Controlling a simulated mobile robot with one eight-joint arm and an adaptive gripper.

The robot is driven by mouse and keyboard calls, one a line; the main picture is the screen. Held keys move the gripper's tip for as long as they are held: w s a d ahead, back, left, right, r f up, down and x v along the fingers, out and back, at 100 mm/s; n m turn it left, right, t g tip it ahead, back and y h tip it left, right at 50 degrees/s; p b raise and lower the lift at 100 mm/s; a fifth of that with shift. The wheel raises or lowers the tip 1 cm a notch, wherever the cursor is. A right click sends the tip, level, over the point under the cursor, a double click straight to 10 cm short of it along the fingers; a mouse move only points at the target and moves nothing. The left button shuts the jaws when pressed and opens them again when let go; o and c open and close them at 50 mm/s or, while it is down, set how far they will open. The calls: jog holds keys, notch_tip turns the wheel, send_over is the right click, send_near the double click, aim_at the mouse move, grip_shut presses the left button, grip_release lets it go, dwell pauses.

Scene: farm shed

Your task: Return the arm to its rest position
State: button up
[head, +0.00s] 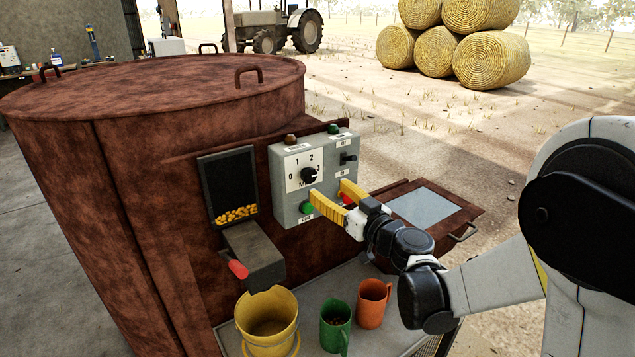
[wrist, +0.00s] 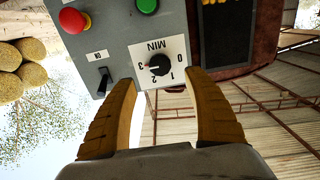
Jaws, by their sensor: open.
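My gripper (head: 328,192) is open and empty, in front of the grey control panel (head: 282,190) on the rusty machine. Its two yellow fingers point at the panel, and I cannot tell whether the tips touch it. In the wrist view the fingers (wrist: 160,80) stand apart, with the black dial (wrist: 159,65) between and beyond their tips. The dial's pointer is near 3 in that view. My arm is stretched out from the right of the head view to the panel.
A chute with a red handle (head: 238,269) juts out left of the panel. A yellow bucket (head: 268,318), green mug (head: 335,325) and orange mug (head: 373,303) stand below. An open hatch lid (head: 466,214) lies to the right. Hay bales (head: 486,60) are far off.

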jog(key=v, duration=0.2)
jog(key=shift+s+d, duration=0.2)
jog(key=shift+s, duration=0.1)
jog(key=s+d+r+m+t+h, duration=0.25)
jog(key=d+r+m+h, duration=0.25)
jog(key=d+r+h, duration=0.5)
jog(key=s+d+f+m+g+h, duration=0.25)
jog(key=s+d, duration=0.25)
jog(key=d, duration=0.3)
jog(key=s+a+f+g+y, duration=0.1)
jog(key=s+f+g, duration=0.3)
jog(key=s, duration=0.6)
jog(key=s+a+f+g+y, duration=0.1)
jog(key=s+f+g, duration=0.3)
jog(key=s+f, duration=0.5)
jog(key=s+a+n, duration=0.1)
jog(key=s, duration=0.1)
jog(key=shift+s+f, duration=0.2)
jog(key=shift+s, duration=0.1)
